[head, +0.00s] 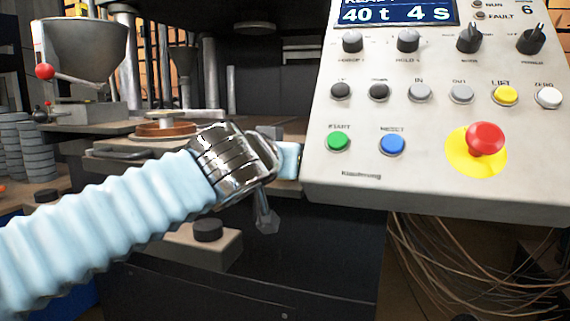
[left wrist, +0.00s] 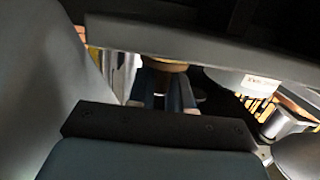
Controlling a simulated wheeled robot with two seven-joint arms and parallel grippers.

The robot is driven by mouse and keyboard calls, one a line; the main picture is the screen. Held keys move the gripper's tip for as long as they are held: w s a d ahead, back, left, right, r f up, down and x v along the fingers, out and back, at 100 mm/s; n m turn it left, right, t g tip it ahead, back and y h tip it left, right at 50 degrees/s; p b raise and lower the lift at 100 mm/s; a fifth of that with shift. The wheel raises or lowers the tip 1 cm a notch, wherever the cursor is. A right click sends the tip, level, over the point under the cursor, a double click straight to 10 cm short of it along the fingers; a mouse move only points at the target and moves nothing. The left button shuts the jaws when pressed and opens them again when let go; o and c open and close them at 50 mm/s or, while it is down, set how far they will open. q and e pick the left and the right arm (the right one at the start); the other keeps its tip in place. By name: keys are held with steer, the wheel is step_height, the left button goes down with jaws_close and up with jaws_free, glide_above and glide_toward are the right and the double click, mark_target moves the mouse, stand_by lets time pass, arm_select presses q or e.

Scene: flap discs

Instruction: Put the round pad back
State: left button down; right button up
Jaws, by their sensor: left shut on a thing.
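My left arm comes in from the left in a pale blue ribbed sleeve, and its metal wrist (head: 235,165) is beside the left edge of the control box. In the left wrist view the dark blue fingers of my left gripper (left wrist: 166,92) are shut on a small brown thing (left wrist: 165,65), seen edge-on. It may be the round pad, but I cannot tell for sure. A round brown plate (head: 165,130) with a pale centre sits on the machine table beyond my arm. My right gripper is out of view.
The control box (head: 440,180) fills the right side, with a red stop knob (head: 486,139) and several buttons. A grey hopper (head: 88,50) and stacked grey discs (head: 25,150) stand at left. A black round button (head: 208,230) sits below my arm. Loose wires hang at lower right.

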arm_select(q)
steer(key=c, duration=1)
jaws_free()
steer(key=shift+c, duration=0.2)
steer(key=shift+r, duration=0.1)
steer(key=shift+s+a+r, duration=0.1)
steer(key=shift+s+r, duration=0.05)
steer(key=shift+s, duration=0.15)
steer(key=p+v, duration=0.1)
steer(key=v, duration=1)
steer(key=shift+s, duration=0.25)
